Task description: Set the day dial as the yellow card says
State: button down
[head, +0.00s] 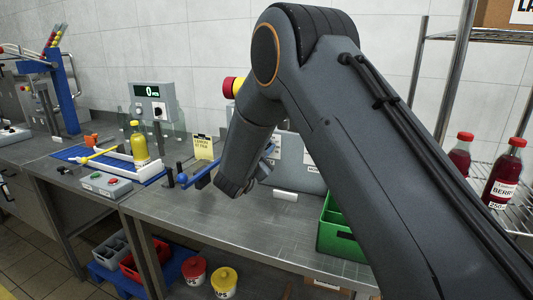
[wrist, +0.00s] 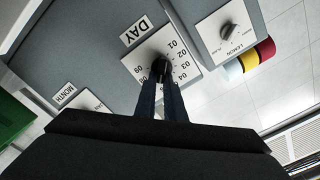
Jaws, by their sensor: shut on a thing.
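The day dial is a white square plate with a ring of two-digit numbers and a dark knob (wrist: 159,68), under a label reading DAY (wrist: 136,31) in the wrist view. My gripper (wrist: 161,84) is shut on the knob. The fingers and wrist hide the lower part of the plate, and I cannot tell which number the knob points to. The yellow card (head: 203,147) stands upright on the bench in the head view. Its top line reads LEMON; the date line below is too small to read surely. My arm hides the gripper and day dial in the head view.
A month dial plate (wrist: 88,101) is partly hidden beside the day dial. A selector knob (wrist: 226,32) marked LEMON and PLAIN sits on the other side, near coloured rolls (wrist: 265,48). A green crate (head: 337,236) and blue lever (head: 200,176) stand on the bench.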

jog(key=shift+d+f+m+b, duration=0.1)
jog(key=shift+f+m+b, duration=0.05)
jog(key=shift+m+b, duration=0.55)
jog(key=shift+d+f+m+b, duration=0.1)
jog(key=shift+m+b, duration=0.5)
jog(key=shift+m, duration=0.2)
jog(key=shift+s, duration=0.1)
jog(key=c, duration=1.8)
grip_release()
jog(key=shift+c, duration=0.2)
jog(key=shift+a, duration=0.1)
jog(key=b+v, duration=0.1)
jog(key=v, duration=0.6)
jog(key=shift+s, duration=0.35)
jog(key=shift+a+r, duration=0.1)
